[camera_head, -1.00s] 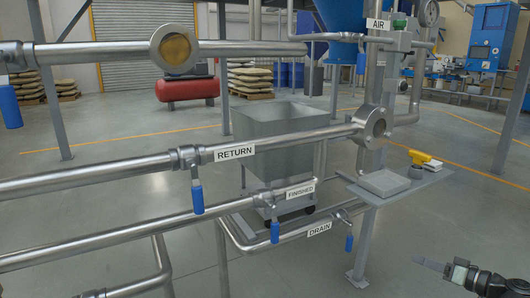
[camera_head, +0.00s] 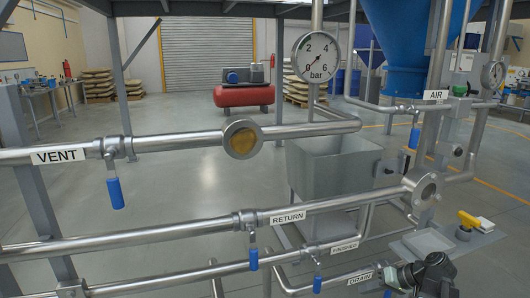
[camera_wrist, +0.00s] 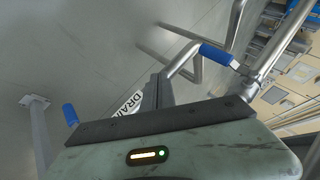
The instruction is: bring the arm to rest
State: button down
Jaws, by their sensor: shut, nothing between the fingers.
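My gripper (camera_wrist: 158,92) shows in the wrist view as two dark fingers lying together, shut and empty, beyond the pale green-grey wrist housing with its small lit indicator. In the head view my dark arm (camera_head: 432,274) is at the bottom right, in front of the pipes by the DRAIN label (camera_head: 360,279). The fingertips cannot be made out there. In the wrist view the DRAIN label (camera_wrist: 128,101) is partly hidden behind the fingers. One blue valve handle (camera_wrist: 70,115) is to their left and another (camera_wrist: 218,54) to their upper right. I cannot tell whether the fingers touch any pipe.
Pipes labelled VENT (camera_head: 57,156), RETURN (camera_head: 288,217) and FINISHED (camera_head: 330,247) cross in front, with blue handles hanging down. A grey bin (camera_head: 325,165) stands behind. Open floor lies beyond.

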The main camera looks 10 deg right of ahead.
jog(key=a+r+n+g+h+p, duration=0.1)
jog(key=a+r+g+h+p, duration=0.2)
jog(key=a+r+p, duration=0.7)
jog(key=w+a+r+n+g+h+p, duration=0.1)
jog(key=a+r+g+h+p, duration=0.2)
jog(key=a+r+p, duration=0.7)
jog(key=a+p, duration=0.4)
jog(key=a, duration=0.3)
jog(key=shift+w+a+r+h, duration=0.15)
jog(key=shift+a+r+h, duration=0.15)
jog(key=shift+a+r, duration=0.1)
